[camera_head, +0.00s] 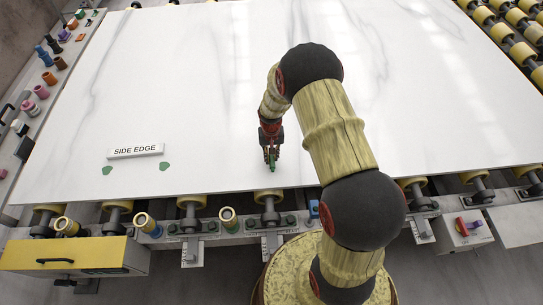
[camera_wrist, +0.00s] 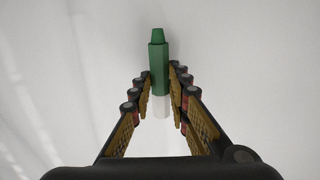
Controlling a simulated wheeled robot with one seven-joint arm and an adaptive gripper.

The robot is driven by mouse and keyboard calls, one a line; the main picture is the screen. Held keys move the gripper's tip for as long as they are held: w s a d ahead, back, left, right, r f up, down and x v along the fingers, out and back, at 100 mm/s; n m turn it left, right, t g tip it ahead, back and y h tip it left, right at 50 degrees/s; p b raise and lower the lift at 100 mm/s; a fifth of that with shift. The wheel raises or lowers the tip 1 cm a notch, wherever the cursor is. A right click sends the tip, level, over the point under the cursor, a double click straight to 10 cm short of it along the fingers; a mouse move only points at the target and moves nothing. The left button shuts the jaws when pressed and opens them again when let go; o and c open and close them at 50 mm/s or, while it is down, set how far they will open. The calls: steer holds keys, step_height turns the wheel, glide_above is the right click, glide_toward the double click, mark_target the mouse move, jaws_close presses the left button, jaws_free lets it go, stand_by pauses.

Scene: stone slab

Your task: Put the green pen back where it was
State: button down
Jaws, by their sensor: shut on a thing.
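My gripper (camera_head: 270,148) is over the front middle part of the white stone slab (camera_head: 180,70). It is shut on the green pen (camera_head: 271,164), which shows as a small green tip below the fingers. In the wrist view the pen (camera_wrist: 158,62) sits between the fingertips of my gripper (camera_wrist: 160,82). Its green end points away from me, and a white part shows between the fingers. I cannot tell whether the pen touches the slab.
A "SIDE EDGE" label (camera_head: 135,151) lies on the slab at left, with green marks (camera_head: 107,170) and (camera_head: 164,166) below it. Several coloured items stand along the left rail (camera_head: 30,115). Yellow rollers (camera_head: 270,197) and a yellow box (camera_head: 75,256) line the front. The slab's middle is clear.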

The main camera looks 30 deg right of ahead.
steer(key=shift+f+b, duration=0.45)
steer(key=shift+f, duration=0.2)
steer(key=c, duration=1.6)
jaws_free()
step_height(320, 180, up, 12)
steer(key=shift+a+r, duration=0.1)
